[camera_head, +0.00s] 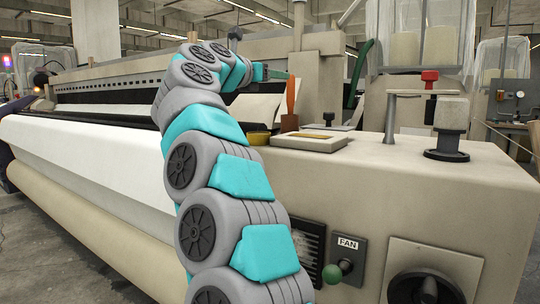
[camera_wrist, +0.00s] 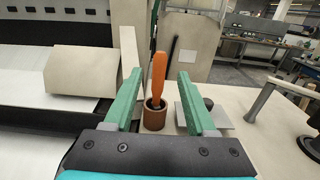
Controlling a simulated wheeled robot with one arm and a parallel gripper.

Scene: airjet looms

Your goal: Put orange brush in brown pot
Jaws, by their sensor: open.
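The orange brush (camera_head: 291,96) stands upright with its lower end inside the brown pot (camera_head: 289,124), on the beige top of the loom. In the wrist view the brush (camera_wrist: 158,72) rises from the dark mouth of the pot (camera_wrist: 154,120). My gripper (camera_wrist: 159,74) is open, with its two green fingers to the left and right of the brush in the picture and no visible contact. In the head view my gripper (camera_head: 278,75) is near the upper part of the brush, partly hidden behind my arm.
A metal post with a bar (camera_head: 391,115) and a dark knob (camera_head: 447,145) stand farther right. The loom's white cloth (camera_head: 80,155) stretches left.

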